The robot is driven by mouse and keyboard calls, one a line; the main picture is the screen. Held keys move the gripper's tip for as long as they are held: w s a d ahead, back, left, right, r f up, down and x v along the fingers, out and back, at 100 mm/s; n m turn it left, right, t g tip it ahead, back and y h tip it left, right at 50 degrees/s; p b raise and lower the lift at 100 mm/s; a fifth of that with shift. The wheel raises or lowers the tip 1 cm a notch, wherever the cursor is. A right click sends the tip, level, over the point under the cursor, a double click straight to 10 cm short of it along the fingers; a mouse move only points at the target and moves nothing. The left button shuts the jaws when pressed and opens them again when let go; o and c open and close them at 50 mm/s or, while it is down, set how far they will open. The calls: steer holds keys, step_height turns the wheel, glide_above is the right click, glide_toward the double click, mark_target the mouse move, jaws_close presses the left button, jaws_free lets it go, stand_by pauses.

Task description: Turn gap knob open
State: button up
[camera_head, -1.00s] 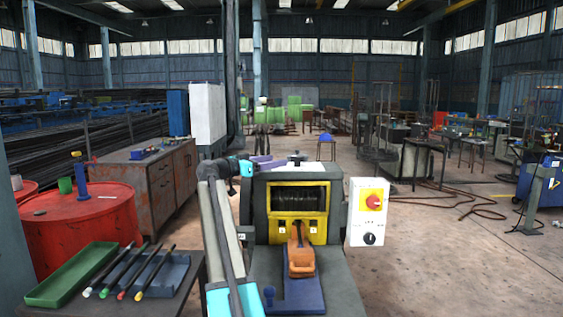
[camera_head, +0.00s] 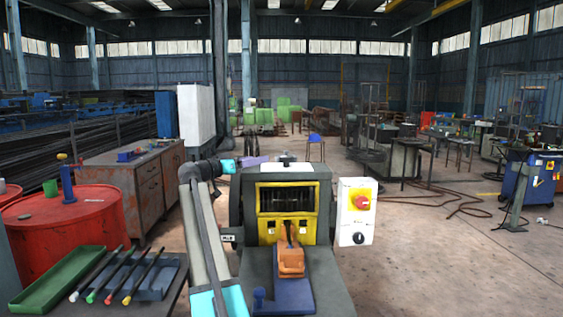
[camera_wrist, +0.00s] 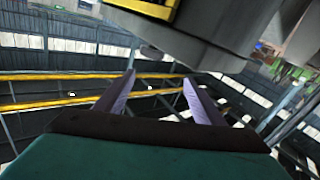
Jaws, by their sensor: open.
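The dark grey machine (camera_head: 303,171) stands ahead with a yellow-framed front opening (camera_head: 288,200). A dark round knob (camera_head: 287,159) sits on its top; I cannot tell for sure that it is the gap knob. A white control box (camera_head: 356,212) at its right carries a red-and-yellow switch (camera_head: 362,201) and a small black knob (camera_head: 358,239). My gripper (camera_head: 252,161), with purple fingers, is at the machine's top left edge, left of the top knob and apart from it. In the wrist view my gripper (camera_wrist: 160,95) is open, with nothing between the fingers.
An orange block (camera_head: 291,262) stands on a blue plate (camera_head: 290,296) before the opening. At left are a red drum (camera_head: 70,240), a green tray (camera_head: 68,280), several rods on a dark rack (camera_head: 160,270) and a rusty cabinet (camera_head: 125,190).

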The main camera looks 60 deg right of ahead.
steer(key=w+a+r+n+t, duration=0.35)
steer(key=w+n+t, duration=0.45)
steer(key=n, duration=0.6)
steer(key=w+a+r+n+t, duration=0.2)
steer(key=w+r+n+t, duration=0.3)
steer(key=n+t, duration=0.8)
steer(key=s+d+f+n+y, duration=0.1)
steer(key=s+f+n+y, duration=0.45)
steer(key=s+n, duration=0.5)
steer(key=s+d+f+n+y, duration=0.2)
steer(key=s+f+n+y, duration=0.4)
steer(key=n, duration=0.7)
steer(key=s+d+m+h, duration=0.1)
steer(key=s+d, duration=0.3)
steer(key=s, duration=0.3)
steer(key=s+d+r+m+g+h+p, duration=0.1)
steer(key=s+d+h, duration=0.1)
steer(key=s+d, duration=0.2)
steer(key=s, duration=0.3)
steer(key=shift+s+d+r, duration=0.15)
steer(key=shift+s+r, duration=0.1)
steer(key=shift+r, duration=0.05)
steer(key=shift+w+d, duration=0.1)
steer(key=shift+w, duration=0.1)
